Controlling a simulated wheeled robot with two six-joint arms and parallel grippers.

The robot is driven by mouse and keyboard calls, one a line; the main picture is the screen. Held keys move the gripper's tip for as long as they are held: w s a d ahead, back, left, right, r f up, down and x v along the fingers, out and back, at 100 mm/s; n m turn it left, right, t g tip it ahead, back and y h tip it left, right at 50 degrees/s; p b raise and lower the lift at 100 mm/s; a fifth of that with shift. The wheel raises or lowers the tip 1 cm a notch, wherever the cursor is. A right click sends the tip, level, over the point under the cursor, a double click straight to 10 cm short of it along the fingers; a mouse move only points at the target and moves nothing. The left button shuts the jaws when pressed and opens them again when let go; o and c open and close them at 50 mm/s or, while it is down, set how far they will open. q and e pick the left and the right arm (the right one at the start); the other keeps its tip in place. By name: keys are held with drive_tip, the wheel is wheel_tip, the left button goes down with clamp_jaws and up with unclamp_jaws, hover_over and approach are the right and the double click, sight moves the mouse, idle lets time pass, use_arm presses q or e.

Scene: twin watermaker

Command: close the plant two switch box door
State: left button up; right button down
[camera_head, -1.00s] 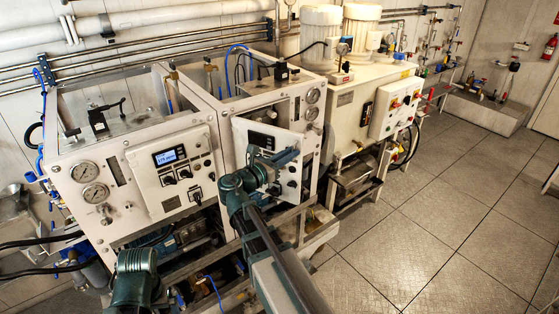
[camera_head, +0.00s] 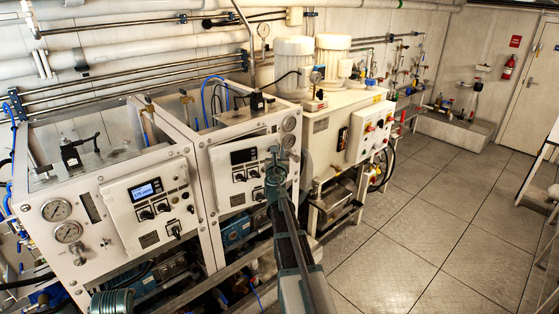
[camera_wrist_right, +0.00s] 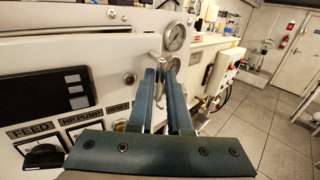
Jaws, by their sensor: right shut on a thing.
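The plant two switch box door (camera_head: 240,172) is a white panel with a dark display and several black knobs, on the right-hand white frame in the head view. My right gripper (camera_head: 273,158) is at the door's right edge. Its fingers (camera_wrist_right: 161,80) are close together, shut on the door's edge side; the exact contact is partly hidden.
The plant one switch box (camera_head: 150,205) with a lit blue display is to the left. Pressure gauges (camera_head: 289,132) sit right of the door. A white cabinet (camera_head: 335,135) with two motors stands further right. The tiled floor (camera_head: 420,220) is clear.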

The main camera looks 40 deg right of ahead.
sight(275, 143)
drive_tip(key=w+d, duration=0.1)
drive_tip(key=w, duration=0.3)
drive_tip(key=w+d, duration=0.1)
drive_tip(key=w, duration=0.1)
drive_tip(key=shift+d+r, duration=0.15)
drive_tip(key=shift+d, duration=0.15)
drive_tip(key=c, duration=1.1)
unclamp_jaws()
drive_tip(key=shift+d, duration=0.1)
drive_tip(key=shift+o, duration=0.9)
drive_tip(key=shift+s+d, duration=0.15)
drive_tip(key=shift+d, duration=0.05)
drive_tip(key=shift+a, duration=0.2)
drive_tip(key=shift+a, duration=0.1)
